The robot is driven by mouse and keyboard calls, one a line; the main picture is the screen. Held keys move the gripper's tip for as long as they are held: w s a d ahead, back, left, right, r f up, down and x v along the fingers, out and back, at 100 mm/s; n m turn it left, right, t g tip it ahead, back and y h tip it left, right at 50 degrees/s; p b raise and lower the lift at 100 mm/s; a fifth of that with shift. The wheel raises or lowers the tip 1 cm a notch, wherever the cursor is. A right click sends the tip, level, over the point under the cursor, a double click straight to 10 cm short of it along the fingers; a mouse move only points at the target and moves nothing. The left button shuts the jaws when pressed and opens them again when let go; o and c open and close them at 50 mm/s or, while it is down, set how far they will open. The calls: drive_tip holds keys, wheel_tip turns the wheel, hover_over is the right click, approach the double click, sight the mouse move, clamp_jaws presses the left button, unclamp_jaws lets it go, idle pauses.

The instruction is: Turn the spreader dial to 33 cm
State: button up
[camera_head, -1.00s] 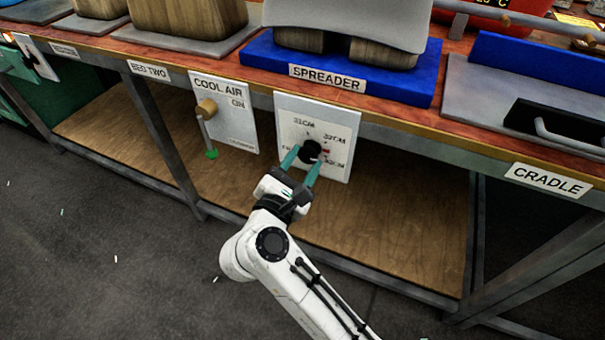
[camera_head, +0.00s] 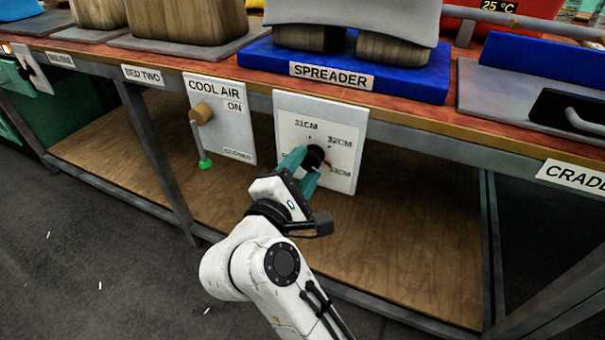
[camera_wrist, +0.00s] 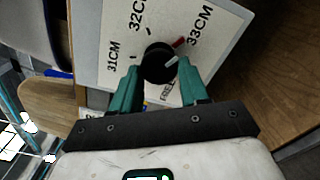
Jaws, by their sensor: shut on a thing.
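The spreader dial is a round black knob (camera_head: 314,156) on a white panel (camera_head: 348,125) below the blue SPREADER base (camera_head: 400,84). In the wrist view the knob (camera_wrist: 156,62) has a pale pointer, angled right and slightly up. The pointer lies between the red mark (camera_wrist: 180,43) beside 33CM and the FREE label (camera_wrist: 167,92), closer to the red mark. The 31CM and 32CM labels are left and upper left there. My gripper (camera_wrist: 160,72) has its teal fingers on both sides of the knob, shut on it. In the head view my gripper (camera_head: 306,166) hides the lower-left labels.
Left of the dial panel is a COOL AIR panel (camera_head: 232,140) with a brown knob and a green-tipped lever. A wooden shelf (camera_head: 400,265) lies below, with metal table legs around it. The CRADLE station (camera_head: 500,95) is at right.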

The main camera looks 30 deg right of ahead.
drive_tip(key=shift+f, duration=0.15)
drive_tip(key=o, duration=1)
drive_tip(key=p+v, duration=0.2)
drive_tip(key=v, duration=0.9)
drive_tip(key=shift+d, duration=0.1)
